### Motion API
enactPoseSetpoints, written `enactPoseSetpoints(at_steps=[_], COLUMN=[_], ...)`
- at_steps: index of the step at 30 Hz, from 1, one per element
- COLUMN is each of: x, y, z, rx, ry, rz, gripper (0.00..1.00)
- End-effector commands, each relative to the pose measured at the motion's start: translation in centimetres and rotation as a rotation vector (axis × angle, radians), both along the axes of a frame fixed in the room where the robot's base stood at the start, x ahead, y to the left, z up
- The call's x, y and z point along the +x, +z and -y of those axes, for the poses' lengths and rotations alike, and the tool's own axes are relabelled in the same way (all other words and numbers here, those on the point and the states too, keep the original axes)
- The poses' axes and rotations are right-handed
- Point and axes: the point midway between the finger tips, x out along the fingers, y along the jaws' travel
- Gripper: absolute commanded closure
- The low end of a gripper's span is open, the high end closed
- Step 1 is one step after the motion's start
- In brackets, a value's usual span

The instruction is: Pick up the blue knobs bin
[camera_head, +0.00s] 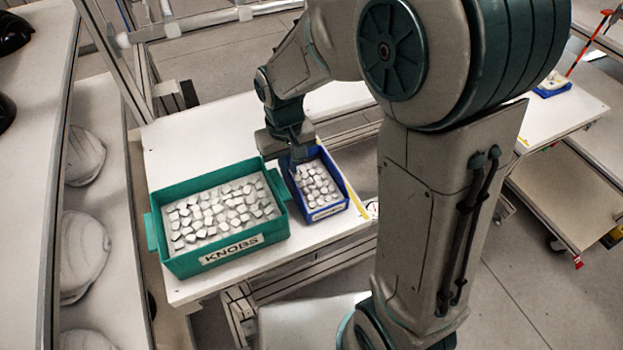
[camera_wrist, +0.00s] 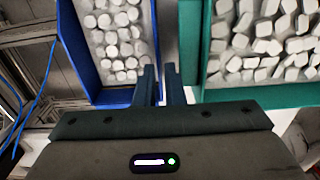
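The blue knobs bin (camera_head: 327,212) stands on the white table, upright and full of pale knobs. A small label is on its front. My gripper (camera_head: 294,154) is low at its back left corner, beside the green bin. In the wrist view, the blue bin (camera_wrist: 88,67) fills the upper left. The two fingers of my gripper (camera_wrist: 160,80) point down near the bin's corner, with a narrow gap between them. The left finger overlaps the blue wall and the right finger is over the space between the bins. I cannot tell whether they touch the wall.
A larger green bin (camera_head: 159,257) labelled KNOBS stands close left of the blue bin, with a narrow gap between. The white table (camera_head: 190,130) is bare behind the bins. Shelves with helmet shells (camera_head: 84,250) line the left. Another table (camera_head: 570,112) is at right.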

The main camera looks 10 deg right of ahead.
Motion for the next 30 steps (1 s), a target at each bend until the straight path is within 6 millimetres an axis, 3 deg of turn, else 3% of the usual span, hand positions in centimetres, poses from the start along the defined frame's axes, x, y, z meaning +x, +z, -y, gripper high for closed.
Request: enactPoseSetpoints(at_steps=[11,19,20,21,30], x=[-0.3,-0.3,-0.3,-0.3,-0.3], y=[-4.8,-5.0,-5.0,-5.0,-5.0], z=[0.2,0.2,0.2,0.2,0.2], rx=[-0.001,0.0,0.0,0.0,0.0], ry=[0.001,0.0,0.0,0.0,0.0], rz=[-0.003,0.0,0.0,0.0,0.0], gripper=[0.91,0.91,0.99,1.0,1.0])
